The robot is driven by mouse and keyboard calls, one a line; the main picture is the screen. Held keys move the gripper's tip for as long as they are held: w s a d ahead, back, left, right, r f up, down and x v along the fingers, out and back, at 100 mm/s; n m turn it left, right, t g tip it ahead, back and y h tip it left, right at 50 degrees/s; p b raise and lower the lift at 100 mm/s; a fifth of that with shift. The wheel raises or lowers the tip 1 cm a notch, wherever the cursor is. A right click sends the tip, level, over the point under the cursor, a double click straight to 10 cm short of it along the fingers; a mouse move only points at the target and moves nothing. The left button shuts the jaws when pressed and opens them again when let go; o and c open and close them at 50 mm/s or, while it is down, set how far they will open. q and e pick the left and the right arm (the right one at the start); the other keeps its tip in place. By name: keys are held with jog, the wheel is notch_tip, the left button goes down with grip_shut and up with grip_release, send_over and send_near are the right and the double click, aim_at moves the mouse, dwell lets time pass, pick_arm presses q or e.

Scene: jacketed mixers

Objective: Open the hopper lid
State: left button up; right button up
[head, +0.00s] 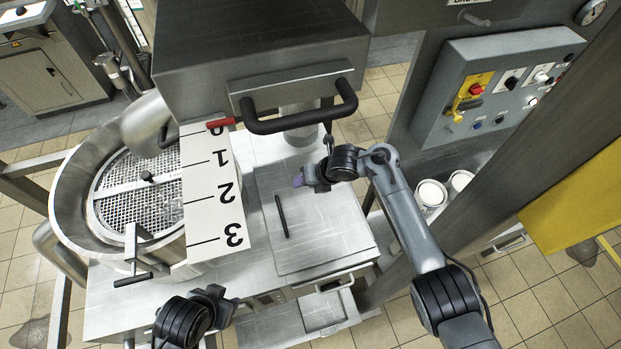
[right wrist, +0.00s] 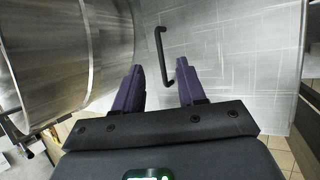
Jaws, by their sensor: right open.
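The hopper lid (head: 325,235) appears to be the flat square metal plate on the steel table, lying closed, with a thin black bar handle (head: 281,216) near its left side. My right gripper (head: 299,181) is above the plate's far part, beyond the handle. In the right wrist view its purple fingers (right wrist: 160,80) are apart with nothing between them. The handle (right wrist: 161,55) shows past the fingertips there, between their lines, on the brushed plate (right wrist: 230,60). My left gripper (head: 215,298) is low at the front of the table, away from the lid; its fingers are not clear.
A round steel vessel (head: 62,205) with a mesh grate (head: 135,190) stands left. A numbered white scale (head: 212,190) with a red marker (head: 220,125) hangs beside it. A metal box (head: 255,45) with a thick black handle (head: 300,122) overhangs the back. A control panel (head: 500,90) is right.

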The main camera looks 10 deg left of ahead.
jog(key=v, duration=1)
jog(key=shift+r+p, duration=0.3)
jog(key=shift+p, duration=0.15)
jog(key=shift+s+d, duration=0.1)
jog(key=shift+d, duration=0.05)
